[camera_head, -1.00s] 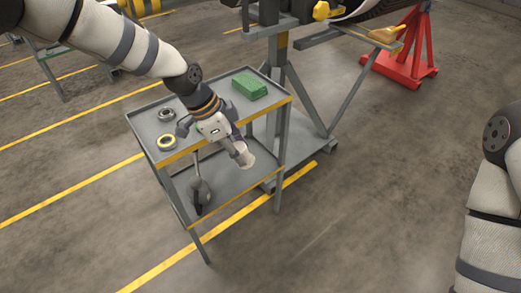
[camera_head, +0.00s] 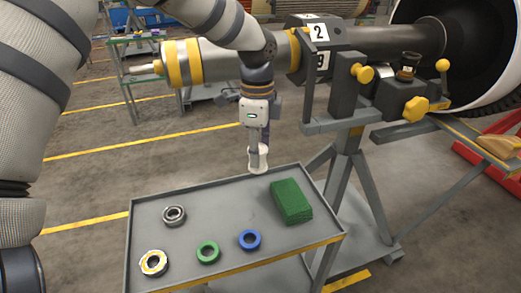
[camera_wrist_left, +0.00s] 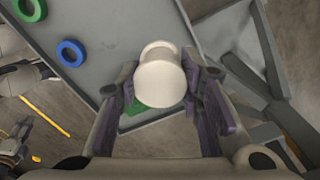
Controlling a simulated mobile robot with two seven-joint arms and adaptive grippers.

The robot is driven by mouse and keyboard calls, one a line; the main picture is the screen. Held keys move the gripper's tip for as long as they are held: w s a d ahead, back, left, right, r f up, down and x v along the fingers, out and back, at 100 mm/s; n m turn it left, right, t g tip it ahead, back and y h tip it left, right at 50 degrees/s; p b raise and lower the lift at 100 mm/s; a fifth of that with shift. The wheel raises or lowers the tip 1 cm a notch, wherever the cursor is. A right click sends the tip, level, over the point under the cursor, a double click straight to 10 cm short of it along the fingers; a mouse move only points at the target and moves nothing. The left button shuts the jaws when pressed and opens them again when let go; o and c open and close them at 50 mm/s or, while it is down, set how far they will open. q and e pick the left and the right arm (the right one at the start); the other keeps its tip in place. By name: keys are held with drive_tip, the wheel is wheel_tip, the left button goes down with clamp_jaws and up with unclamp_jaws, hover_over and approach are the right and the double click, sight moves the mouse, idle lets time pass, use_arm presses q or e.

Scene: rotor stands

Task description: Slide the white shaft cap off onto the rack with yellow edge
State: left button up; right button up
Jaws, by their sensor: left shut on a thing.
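The white shaft cap (camera_head: 258,160) is a pale, spool-like piece. My left gripper (camera_head: 257,146) points down and is shut on it. In the left wrist view the cap (camera_wrist_left: 163,82) sits between the two fingers. The grey rack with the yellow edge (camera_head: 215,207) lies below; the cap appears at its far rim, and I cannot tell whether it touches. The shaft (camera_head: 215,62) with yellow bands runs horizontally behind the gripper, its narrow metal tip pointing left. My right gripper is not in view.
The rack's middle is clear. A grey rotor stand (camera_head: 347,150) stands at the right.

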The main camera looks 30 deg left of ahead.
use_arm(q)
drive_tip(key=f, duration=0.2)
drive_tip(key=f+b, duration=0.1)
drive_tip(key=f, duration=0.2)
drive_tip(key=shift+s+f, duration=0.4)
drive_tip(key=shift+f+b, duration=0.4)
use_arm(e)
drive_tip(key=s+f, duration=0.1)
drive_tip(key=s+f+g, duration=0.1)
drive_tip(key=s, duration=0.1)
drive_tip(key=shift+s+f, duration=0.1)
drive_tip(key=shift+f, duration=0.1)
use_arm(q)
drive_tip(key=o, duration=1)
drive_tip(key=shift+o, duration=0.2)
wheel_tip(320, 180, up, 8)
drive_tip(key=shift+r+p, duration=0.1)
drive_tip(key=shift+p, duration=1)
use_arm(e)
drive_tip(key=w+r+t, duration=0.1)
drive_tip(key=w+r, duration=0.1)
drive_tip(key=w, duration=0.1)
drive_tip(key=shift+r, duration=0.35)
